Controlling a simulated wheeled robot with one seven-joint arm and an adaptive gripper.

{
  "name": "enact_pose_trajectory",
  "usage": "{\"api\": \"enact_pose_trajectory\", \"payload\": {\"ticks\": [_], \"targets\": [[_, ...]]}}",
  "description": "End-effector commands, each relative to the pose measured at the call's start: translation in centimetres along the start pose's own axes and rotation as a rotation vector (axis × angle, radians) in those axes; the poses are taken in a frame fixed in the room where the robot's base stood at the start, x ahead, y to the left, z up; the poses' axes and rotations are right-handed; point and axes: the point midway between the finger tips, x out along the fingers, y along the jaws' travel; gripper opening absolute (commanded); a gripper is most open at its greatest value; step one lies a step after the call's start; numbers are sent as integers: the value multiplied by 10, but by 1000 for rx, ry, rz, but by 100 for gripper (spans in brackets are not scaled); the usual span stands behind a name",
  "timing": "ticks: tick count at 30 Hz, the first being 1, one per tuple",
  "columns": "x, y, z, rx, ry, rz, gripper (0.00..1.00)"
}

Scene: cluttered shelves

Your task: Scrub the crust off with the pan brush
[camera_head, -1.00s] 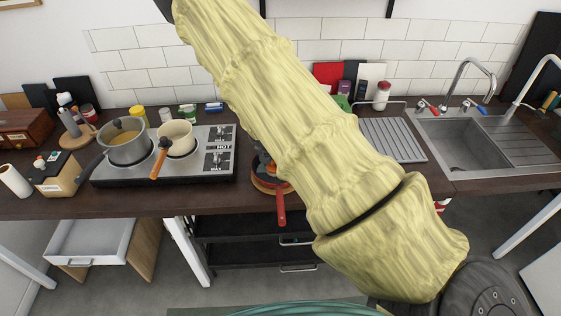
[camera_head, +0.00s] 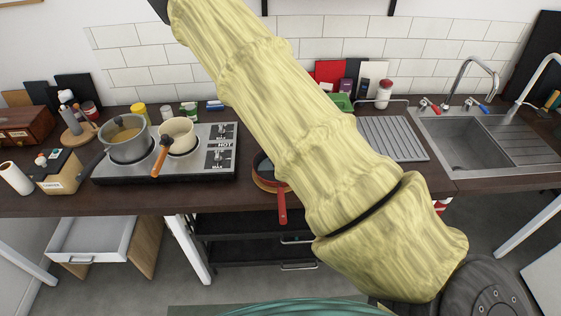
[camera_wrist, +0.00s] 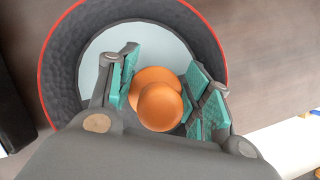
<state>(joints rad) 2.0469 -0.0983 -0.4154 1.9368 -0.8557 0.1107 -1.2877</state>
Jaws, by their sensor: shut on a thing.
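The pan (camera_head: 261,172) sits on the counter with its red handle toward the front edge; my arm hides its right part in the head view. In the wrist view the pan (camera_wrist: 60,75) has a red rim, a dark wall and a pale round bottom; I cannot tell whether the pale area is crust. My gripper (camera_wrist: 160,76) is over the pan, its teal pads shut on the pan brush (camera_wrist: 160,105), whose rounded orange-brown handle shows between them. The brush's lower end is hidden. My gripper and the brush are hidden behind my arm in the head view.
Left of the pan is a hob (camera_head: 215,165) with a steel pot (camera_head: 127,147) and a cream saucepan (camera_head: 176,145) on it. A drying rack (camera_head: 393,138) and a sink (camera_head: 470,152) are to the right. Jars line the back wall.

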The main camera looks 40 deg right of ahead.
Motion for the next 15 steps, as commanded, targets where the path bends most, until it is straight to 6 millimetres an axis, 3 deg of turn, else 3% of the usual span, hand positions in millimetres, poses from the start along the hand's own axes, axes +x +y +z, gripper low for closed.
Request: {"api": "enact_pose_trajectory", "payload": {"ticks": [7, 15], "targets": [[-1, 3, 0, -1, -1, 1, 22], [-2, 19, 1, -1, -1, 1, 22]]}}
